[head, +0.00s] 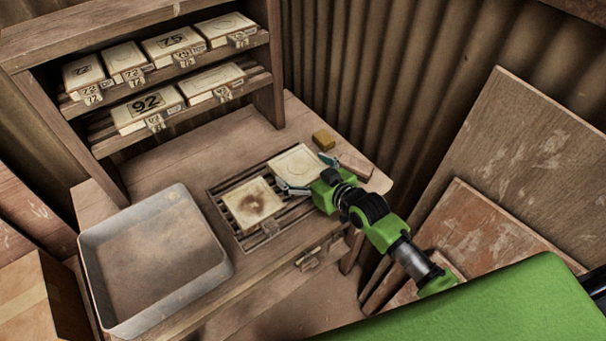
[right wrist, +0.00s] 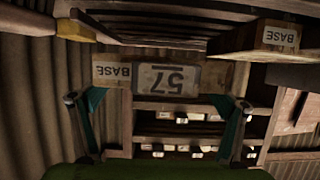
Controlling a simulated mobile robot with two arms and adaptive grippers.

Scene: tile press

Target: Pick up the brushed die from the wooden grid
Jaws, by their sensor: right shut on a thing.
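Two square dies lie on the slatted wooden grid (head: 214,204) on the bench in the head view. The nearer die (head: 253,203) has a dark brown smear on its face. The farther die (head: 297,163) has a clean, pale face with a faint round outline. My right gripper (head: 304,174) is at the right front edge of this clean die, with a finger at either side, shut on it. In the right wrist view the die's edge (right wrist: 167,80) shows upside down between the fingers, with number and "BASE" labels. My left gripper is not in view.
A grey metal tray (head: 218,262) stands left of the grid. A shelf rack (head: 196,77) with several labelled dies rises behind. A yellow-brown block (head: 324,139) and a brush-like item (head: 355,166) lie past the gripper. Boards (head: 510,150) lean at the right.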

